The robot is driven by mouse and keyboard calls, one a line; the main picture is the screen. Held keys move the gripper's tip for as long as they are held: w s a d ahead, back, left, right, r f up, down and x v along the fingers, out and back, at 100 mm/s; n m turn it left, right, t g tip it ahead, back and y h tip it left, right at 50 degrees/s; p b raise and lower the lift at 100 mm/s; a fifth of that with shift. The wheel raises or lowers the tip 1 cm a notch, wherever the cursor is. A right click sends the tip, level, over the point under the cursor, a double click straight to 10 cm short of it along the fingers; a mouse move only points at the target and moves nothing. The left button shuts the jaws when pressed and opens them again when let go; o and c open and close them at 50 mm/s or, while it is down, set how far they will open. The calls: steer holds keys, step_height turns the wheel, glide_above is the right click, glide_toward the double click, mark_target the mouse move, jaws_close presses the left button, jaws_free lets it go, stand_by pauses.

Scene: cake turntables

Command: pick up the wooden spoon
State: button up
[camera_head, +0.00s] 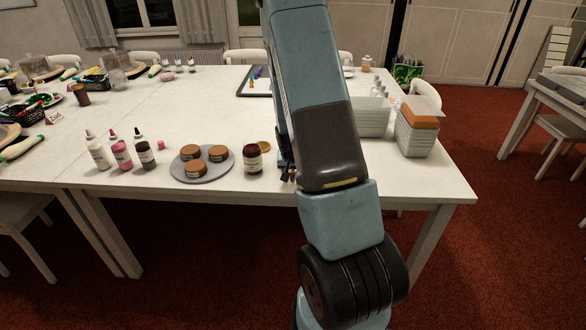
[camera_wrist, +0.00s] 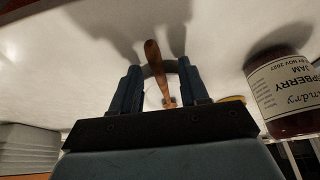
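The wooden spoon (camera_wrist: 154,60) shows in the wrist view as a brown handle between the two dark fingers of my gripper (camera_wrist: 159,66). The fingers are apart, with a visible gap on each side of the handle, so my gripper is open around it. The spoon's lower end is near a pale round shape low between the fingers; I cannot tell what that is. In the head view my arm hides the spoon and most of my gripper, which is low over the white table (camera_head: 225,108), just right of the jam jar.
The raspberry jam jar (camera_wrist: 287,95) stands close on the right in the wrist view; it also shows in the head view (camera_head: 253,160). Its gold lid (camera_head: 264,146) lies behind it. A grey turntable (camera_head: 204,179) carries brown cakes. White bins (camera_head: 416,138) stand to the right.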

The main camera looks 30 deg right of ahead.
jaws_close()
stand_by(0.3)
steer(key=shift+r, duration=0.1)
